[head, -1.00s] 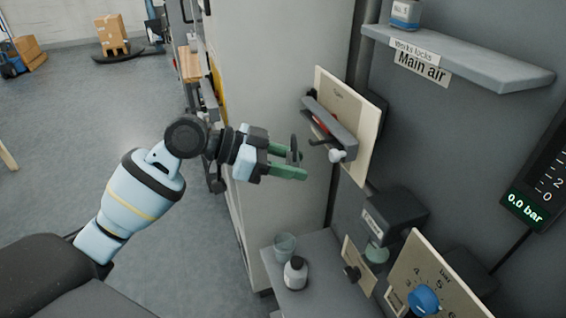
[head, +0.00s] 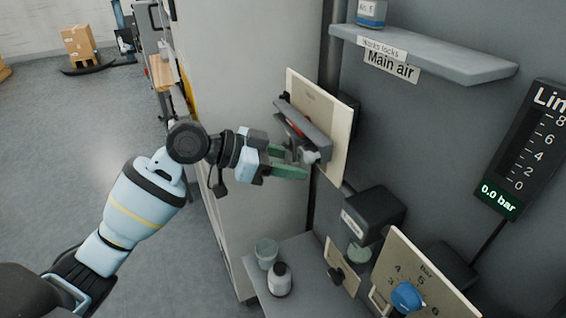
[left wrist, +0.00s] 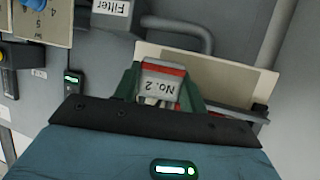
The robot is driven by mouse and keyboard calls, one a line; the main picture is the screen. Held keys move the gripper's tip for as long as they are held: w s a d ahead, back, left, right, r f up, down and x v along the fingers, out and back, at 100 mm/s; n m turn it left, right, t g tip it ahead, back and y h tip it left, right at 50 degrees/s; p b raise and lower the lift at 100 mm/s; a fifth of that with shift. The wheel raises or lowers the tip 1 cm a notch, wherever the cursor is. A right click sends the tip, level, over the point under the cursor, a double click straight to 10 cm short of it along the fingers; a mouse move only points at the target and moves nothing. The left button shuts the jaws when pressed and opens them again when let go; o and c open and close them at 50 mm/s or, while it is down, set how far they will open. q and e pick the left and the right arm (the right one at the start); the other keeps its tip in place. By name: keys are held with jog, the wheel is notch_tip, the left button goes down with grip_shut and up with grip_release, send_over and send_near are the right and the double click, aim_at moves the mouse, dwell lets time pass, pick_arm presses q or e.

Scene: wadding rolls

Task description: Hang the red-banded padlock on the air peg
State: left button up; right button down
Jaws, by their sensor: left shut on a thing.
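My left gripper (head: 291,161) has green fingers and is shut on the red-banded padlock. In the left wrist view the padlock (left wrist: 161,82) shows a grey body, a red band and an upside-down "No. 2" label between the fingers. In the head view the fingers mostly hide it. My right gripper is not in view.
A shelf (head: 440,55) marked "Main air" holds a blue-and-white "No. 5" item (head: 371,14) above. A gauge (head: 525,150) reads 0.0 bar.

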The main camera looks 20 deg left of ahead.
pick_arm(q)
jog(key=shift+w+d+f, duration=0.25)
jog(key=shift+w+d, duration=0.05)
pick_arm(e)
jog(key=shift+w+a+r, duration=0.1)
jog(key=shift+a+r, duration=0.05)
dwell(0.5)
pick_arm(q)
jog(key=o, duration=1.2)
jog(key=shift+c, duration=0.2)
jog(key=shift+f, duration=0.1)
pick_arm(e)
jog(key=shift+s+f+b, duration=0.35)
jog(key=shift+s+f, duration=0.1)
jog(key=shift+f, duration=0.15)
pick_arm(q)
jog(key=v, duration=0.7)
jog(key=shift+s+a, duration=0.2)
jog(key=shift+a, duration=0.1)
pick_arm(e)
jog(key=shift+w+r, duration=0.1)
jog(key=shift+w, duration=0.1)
